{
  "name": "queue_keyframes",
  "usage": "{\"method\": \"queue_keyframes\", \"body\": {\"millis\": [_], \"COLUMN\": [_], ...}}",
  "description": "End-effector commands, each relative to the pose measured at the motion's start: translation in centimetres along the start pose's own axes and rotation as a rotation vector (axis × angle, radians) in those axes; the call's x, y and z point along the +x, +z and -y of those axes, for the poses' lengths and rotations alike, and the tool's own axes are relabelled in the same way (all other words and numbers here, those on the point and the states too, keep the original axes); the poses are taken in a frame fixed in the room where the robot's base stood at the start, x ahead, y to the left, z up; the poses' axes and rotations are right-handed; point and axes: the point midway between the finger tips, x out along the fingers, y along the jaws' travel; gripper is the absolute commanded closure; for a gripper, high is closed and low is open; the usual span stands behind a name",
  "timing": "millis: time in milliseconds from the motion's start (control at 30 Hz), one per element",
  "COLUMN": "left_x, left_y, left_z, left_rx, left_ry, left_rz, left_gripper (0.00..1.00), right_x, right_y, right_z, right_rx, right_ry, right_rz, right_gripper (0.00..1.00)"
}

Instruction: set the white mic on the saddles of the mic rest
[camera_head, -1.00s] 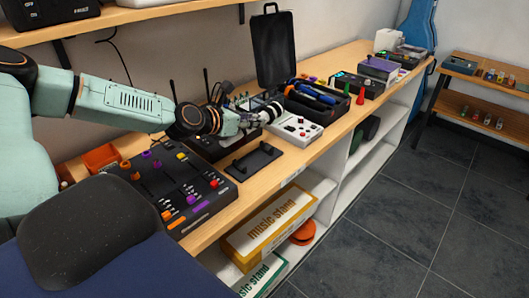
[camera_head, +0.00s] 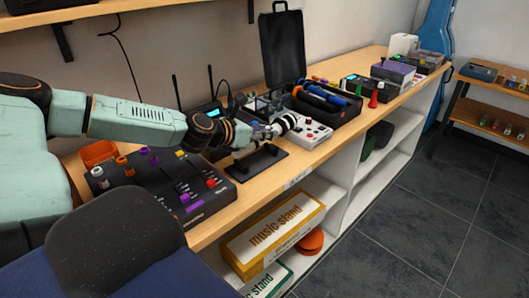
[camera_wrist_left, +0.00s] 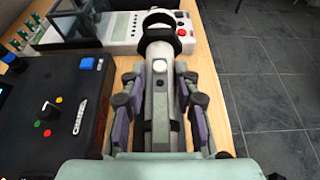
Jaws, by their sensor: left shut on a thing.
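My left gripper (camera_head: 262,134) is shut on the white mic (camera_head: 276,128), which also shows in the left wrist view (camera_wrist_left: 159,67) between the fingers. The mic lies roughly level, its black-banded head pointing away from the gripper. The mic rest (camera_head: 274,163) is a flat black base with small upright saddles on the wooden counter. In the head view the gripper and mic are just above and behind the rest, partly covering it. Whether the mic touches the saddles cannot be told. I cannot make out the rest in the left wrist view. My right gripper is not in view.
A black mixer (camera_head: 160,187) with coloured knobs lies left of the rest. A white device (camera_head: 318,134) with red buttons stands just beyond the mic. An open black case (camera_head: 330,110) is behind it. The counter's front edge is close to the rest.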

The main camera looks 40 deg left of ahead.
Motion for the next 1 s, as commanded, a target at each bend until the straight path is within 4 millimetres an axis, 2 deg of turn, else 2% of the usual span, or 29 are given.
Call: {"method": "queue_keyframes", "body": {"millis": [167,500,1000], "left_x": [0.4,1.8,2.0], "left_y": [-0.7,-3.7,-4.0], "left_z": [-0.1,-0.1,-0.1], "left_rx": [0.01,0.01,0.005], "left_ry": [0.001,0.001,0.001], "left_rz": [-0.004,-0.004,-0.001], "left_gripper": [1.0,1.0,1.0], "right_x": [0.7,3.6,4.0], "right_y": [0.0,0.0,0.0], "right_z": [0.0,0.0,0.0], "right_rx": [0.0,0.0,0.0], "right_ry": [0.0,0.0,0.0], "right_rz": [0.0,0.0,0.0], "right_gripper": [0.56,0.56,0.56]}}
